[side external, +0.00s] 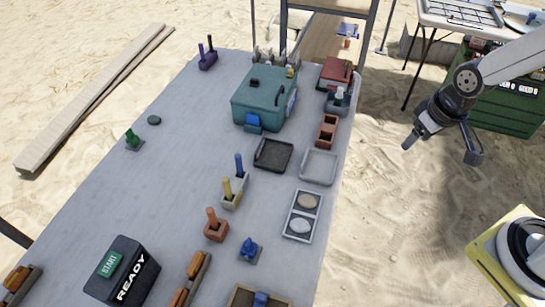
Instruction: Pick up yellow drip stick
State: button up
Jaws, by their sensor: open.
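The yellow drip stick (227,188) stands upright in a pale holder (234,199) near the middle of the table. A blue stick (239,164) stands just behind it in what looks like the same holder. My gripper (440,151) is at the right, beyond the table's right edge and above the sand. Its two fingers are spread apart and nothing is between them. It is well away from the yellow stick.
An orange stick (211,217) stands in a block in front of the yellow one. A black tray (272,154), a pale tray (319,167) and a two-stone tray (303,215) lie to the right. A teal box (265,100) stands behind. The table's left middle is clear.

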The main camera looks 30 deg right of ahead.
jog(key=w+a+n, duration=0.4)
jog(key=w+a, duration=0.2)
jog(key=w, duration=0.4)
jog(key=n+g+y, duration=0.2)
jog(key=n+g, duration=0.1)
jog(key=n, duration=1.1)
send_over(226, 179)
jog(key=d, duration=0.1)
notch_tip(226, 179, down, 12)
jog(key=shift+w+r, duration=0.1)
jog(key=shift+r, duration=0.15)
jog(key=shift+a+f, duration=0.15)
jog(key=shift+a, duration=0.1)
jog(key=shift+a+f, duration=0.15)
jog(key=shift+f, duration=1.1)
jog(key=shift+f, duration=0.1)
jog(key=shift+a+f, duration=0.15)
jog(key=shift+f, duration=1.1)
jog(key=shift+a+f, duration=0.15)
jog(key=shift+f, duration=1.1)
